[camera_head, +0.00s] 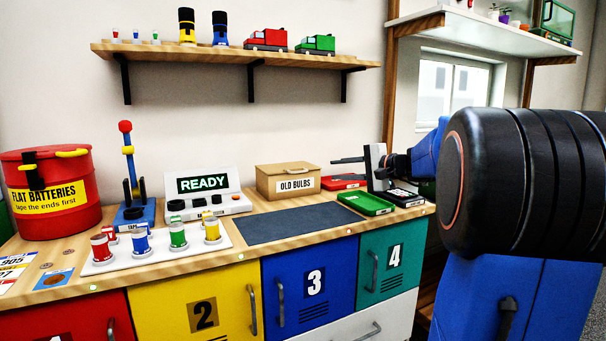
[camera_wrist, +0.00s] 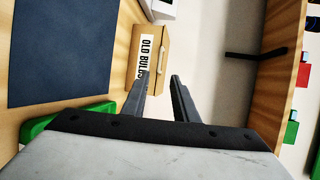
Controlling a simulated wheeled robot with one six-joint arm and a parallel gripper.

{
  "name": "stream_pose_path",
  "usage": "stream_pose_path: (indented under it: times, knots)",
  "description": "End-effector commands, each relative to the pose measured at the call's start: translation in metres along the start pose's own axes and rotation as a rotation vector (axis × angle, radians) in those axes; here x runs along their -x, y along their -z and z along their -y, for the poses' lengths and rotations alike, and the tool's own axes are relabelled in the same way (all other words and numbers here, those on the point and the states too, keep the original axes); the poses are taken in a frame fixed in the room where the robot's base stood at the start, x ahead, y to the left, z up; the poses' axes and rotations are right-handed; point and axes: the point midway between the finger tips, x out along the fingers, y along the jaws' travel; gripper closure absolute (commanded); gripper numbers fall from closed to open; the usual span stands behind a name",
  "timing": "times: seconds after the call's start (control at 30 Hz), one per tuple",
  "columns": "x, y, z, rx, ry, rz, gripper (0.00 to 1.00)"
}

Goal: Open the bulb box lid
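The bulb box (camera_head: 288,184) is a tan carton labelled OLD BULBS, standing at the back of the counter against the wall. Its lid (camera_head: 286,167) looks closed, with a small dark spot on top. In the wrist view the box (camera_wrist: 149,58) lies ahead, beyond the fingertips. My gripper (camera_head: 348,160) is to the right of the box, at about lid height, pointing left towards it. Its two fingers (camera_wrist: 160,76) are apart with nothing between them. In the wrist view the left fingertip overlaps the box's label, but I cannot tell any contact.
A green tray (camera_head: 365,203) and a red tray (camera_head: 343,182) lie under and beside my gripper. A dark mat (camera_head: 290,222) is in front of the box. The READY device (camera_head: 205,192) stands left of it. A wall shelf (camera_head: 225,53) hangs above.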

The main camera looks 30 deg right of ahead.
Motion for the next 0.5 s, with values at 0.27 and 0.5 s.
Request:
stream_pose_path:
  times: [0.27,0.5]
  knots:
    - [-0.035,-0.002,-0.001,-0.001,-0.001,0.005,0.74]
    - [-0.077,-0.002,-0.001,0.001,-0.002,0.004,0.74]
